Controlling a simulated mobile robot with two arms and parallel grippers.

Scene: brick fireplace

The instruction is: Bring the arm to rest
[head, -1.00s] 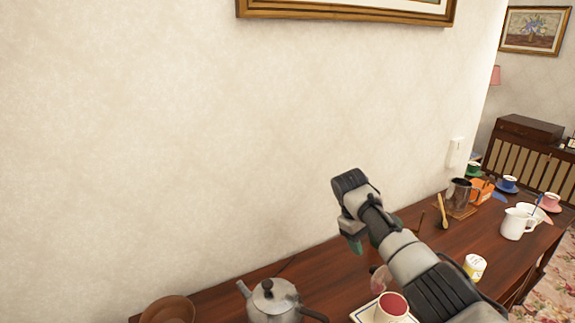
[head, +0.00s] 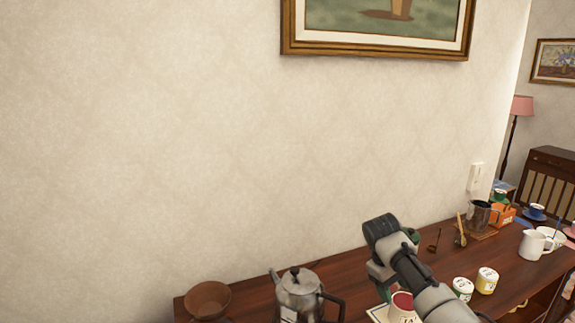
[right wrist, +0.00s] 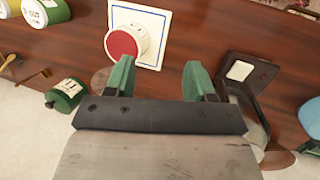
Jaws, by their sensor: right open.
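My right arm reaches in from the lower right in the head view, over the wooden sideboard (head: 345,267). My right gripper (right wrist: 160,82) shows in the right wrist view with its two green fingers spread apart and nothing between them. It hangs above the sideboard, near a red-topped white cup (right wrist: 126,42) on a square white tile with a blue border (right wrist: 158,22). In the head view the gripper is mostly hidden behind the wrist. My left gripper is in neither current view.
A metal coffee pot (head: 299,292) and a brown bowl (head: 208,300) stand left of my arm. Two labelled pots (head: 487,280), a white jug (head: 535,244), a metal mug (head: 481,214) and several cups stand to the right. The wall (head: 150,150) rises behind the sideboard.

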